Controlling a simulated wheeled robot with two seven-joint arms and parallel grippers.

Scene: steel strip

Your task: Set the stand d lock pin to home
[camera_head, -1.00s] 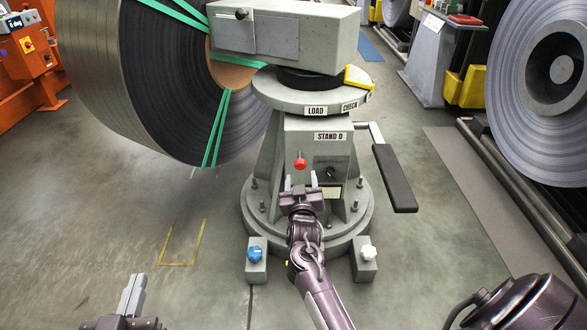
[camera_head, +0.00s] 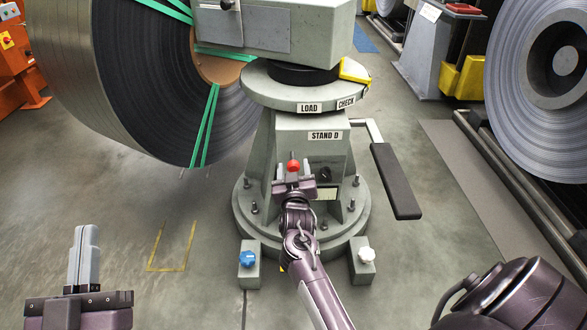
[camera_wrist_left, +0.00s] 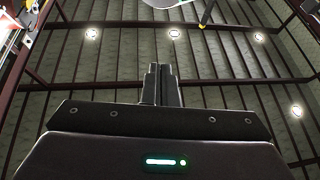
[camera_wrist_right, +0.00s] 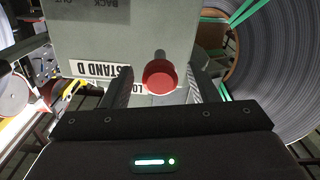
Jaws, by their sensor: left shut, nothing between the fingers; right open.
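The stand D (camera_head: 310,150) is a grey pedestal with a "STAND D" label and a round base. Its lock pin has a red knob (camera_head: 294,166) on the front face; in the right wrist view the red knob (camera_wrist_right: 160,77) sits between the fingers on a short metal stem. My right gripper (camera_head: 294,180) is open at the knob, with a finger on each side of it (camera_wrist_right: 163,88); I cannot tell whether either finger touches it. My left gripper (camera_head: 84,252) is shut and empty at the lower left, away from the stand, and its fingers show in the left wrist view (camera_wrist_left: 161,84).
A black handle (camera_head: 396,182) sticks out right of the stand. A blue knob (camera_head: 248,258) and a white knob (camera_head: 366,256) sit on blocks at the base. A big strapped steel coil (camera_head: 140,80) hangs at the left. The floor left of the stand is clear.

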